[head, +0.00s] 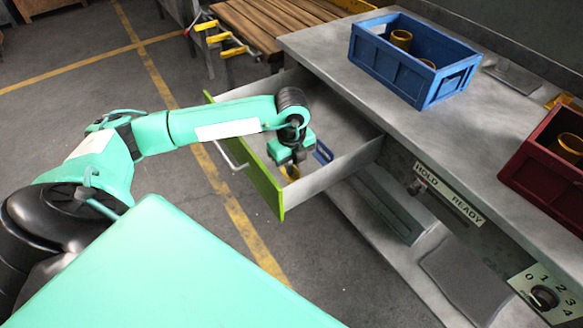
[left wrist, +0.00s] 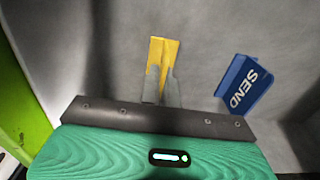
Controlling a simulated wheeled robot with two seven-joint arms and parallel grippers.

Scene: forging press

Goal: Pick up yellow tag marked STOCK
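The yellow tag (left wrist: 163,52) is inside the open drawer, and its marking cannot be read. My left gripper (head: 291,163) reaches down into the drawer above the floor. In the left wrist view its two grey fingers (left wrist: 162,86) are close together, with the lower part of the yellow tag between them. The tag's upper part sticks out beyond the fingertips. In the head view only a small yellow piece (head: 291,172) shows under the gripper. I cannot tell whether the tag touches the drawer floor. My right gripper is in neither view.
A blue tag marked SEND (left wrist: 242,86) lies in the drawer right of the yellow tag. The drawer has a green front (head: 262,178) and grey walls close around my gripper. A blue crate (head: 395,72) and a red crate (head: 528,172) stand on the bench (head: 440,130).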

